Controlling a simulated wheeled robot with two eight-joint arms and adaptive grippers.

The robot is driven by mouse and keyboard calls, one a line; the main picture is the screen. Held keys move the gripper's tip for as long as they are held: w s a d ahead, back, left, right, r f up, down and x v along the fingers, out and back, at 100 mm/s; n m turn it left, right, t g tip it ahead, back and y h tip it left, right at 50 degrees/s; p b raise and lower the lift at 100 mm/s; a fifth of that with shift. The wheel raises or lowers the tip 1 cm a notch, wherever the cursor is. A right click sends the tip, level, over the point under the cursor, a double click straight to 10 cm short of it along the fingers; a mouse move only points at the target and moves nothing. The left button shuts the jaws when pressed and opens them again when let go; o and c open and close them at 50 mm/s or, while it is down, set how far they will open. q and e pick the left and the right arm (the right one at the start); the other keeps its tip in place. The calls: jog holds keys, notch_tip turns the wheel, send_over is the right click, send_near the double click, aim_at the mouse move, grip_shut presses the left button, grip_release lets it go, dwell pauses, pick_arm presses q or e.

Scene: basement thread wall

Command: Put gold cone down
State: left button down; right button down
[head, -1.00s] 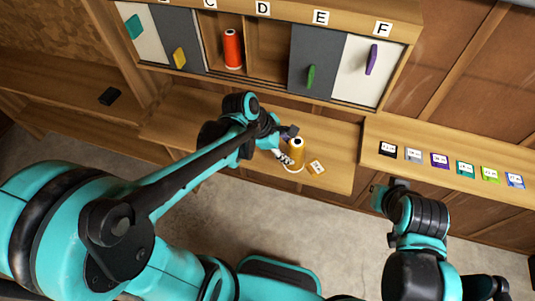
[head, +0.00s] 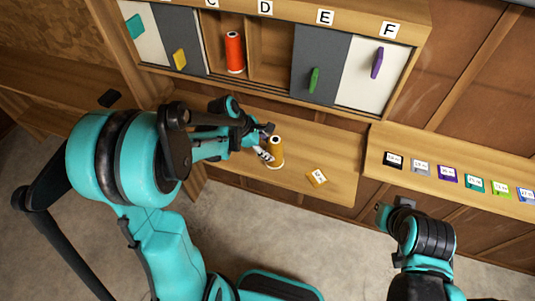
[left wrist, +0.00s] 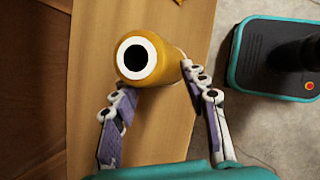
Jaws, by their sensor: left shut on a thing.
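The gold cone (head: 276,152) is a yellow thread cone with a white ring around a dark hole at its top. It is upright over the lower wooden ledge (head: 335,153), left of a small orange-edged card. I cannot tell if its base touches the ledge. My left gripper (head: 266,152) is shut on it from the left. In the left wrist view the cone (left wrist: 165,88) sits between the two fingers of the left gripper (left wrist: 158,85), top facing the camera. My right gripper (head: 388,212) is low at the right, away from the cone; its jaws are unclear.
The card (head: 317,177) lies on the ledge. A red cone (head: 235,52) stands in the open cabinet bay under C; the bay under D (head: 270,50) is empty. Several coloured cards line the right ledge (head: 440,192).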

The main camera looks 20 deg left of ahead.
pick_arm(q)
jog(key=shift+f+b, duration=0.35)
jog(key=shift+f, duration=1.15)
jog(key=shift+f, duration=0.1)
jog(key=c, duration=0.8)
grip_release()
jog(key=shift+a+r, duration=0.1)
jog(key=shift+r, duration=0.35)
jog(key=p+v, duration=0.3)
jog(key=v, duration=0.8)
jog(key=s+d+r+m+t+y, duration=0.1)
jog(key=s+m, duration=0.3)
jog(key=m, duration=0.3)
jog(key=s+d+r+m+t+y, duration=0.1)
jog(key=s+r+m+y, duration=0.1)
jog(key=s+m, duration=0.2)
jog(key=s+d+r+m+t+y, duration=0.1)
jog(key=s+m, duration=0.4)
jog(key=m, duration=0.5)
jog(key=shift+s+d+r+t+y, duration=0.1)
jog(key=shift+d+r+t+y, duration=0.25)
jog(key=shift+r, duration=0.2)
